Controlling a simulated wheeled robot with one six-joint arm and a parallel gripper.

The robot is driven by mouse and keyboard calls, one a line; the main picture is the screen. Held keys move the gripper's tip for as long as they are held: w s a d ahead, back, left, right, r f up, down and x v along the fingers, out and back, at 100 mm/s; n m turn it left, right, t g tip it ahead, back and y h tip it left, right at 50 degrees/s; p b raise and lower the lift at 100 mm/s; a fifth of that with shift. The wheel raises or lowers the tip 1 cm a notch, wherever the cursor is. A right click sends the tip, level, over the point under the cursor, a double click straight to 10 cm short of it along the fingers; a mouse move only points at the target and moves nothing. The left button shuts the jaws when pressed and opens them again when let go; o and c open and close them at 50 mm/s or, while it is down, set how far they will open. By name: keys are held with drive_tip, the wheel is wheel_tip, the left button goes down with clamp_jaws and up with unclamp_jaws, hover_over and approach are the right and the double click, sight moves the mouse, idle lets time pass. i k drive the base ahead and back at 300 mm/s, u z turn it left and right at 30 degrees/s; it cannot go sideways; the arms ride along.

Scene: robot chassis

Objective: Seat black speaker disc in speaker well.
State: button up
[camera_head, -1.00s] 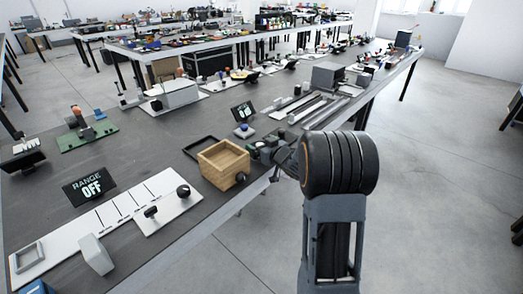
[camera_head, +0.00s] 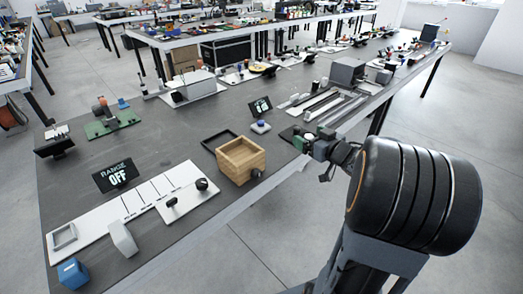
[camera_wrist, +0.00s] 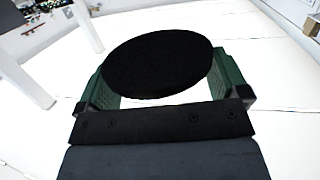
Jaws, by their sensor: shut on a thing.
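The black speaker disc (camera_wrist: 155,62) is a flat, round, matt black plate in the wrist view. My gripper (camera_wrist: 160,72) is shut on it, with a green finger at its left and right edges. In the head view my gripper (camera_head: 322,147) is small and dark green, at the table's front edge, right of the wooden box. The disc cannot be made out there. I cannot identify the speaker well in either view; my gripper and wrist cover part of the table edge.
An open wooden box (camera_head: 241,160) with a dark knob stands near the front edge. A white panel (camera_head: 160,197) with slots and knobs, a blue block (camera_head: 72,273) and a RANGE OFF display (camera_head: 116,175) are at left. Grey rails (camera_head: 345,112) lie beyond my gripper.

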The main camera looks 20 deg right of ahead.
sight(241, 156)
drive_tip(key=k, duration=1)
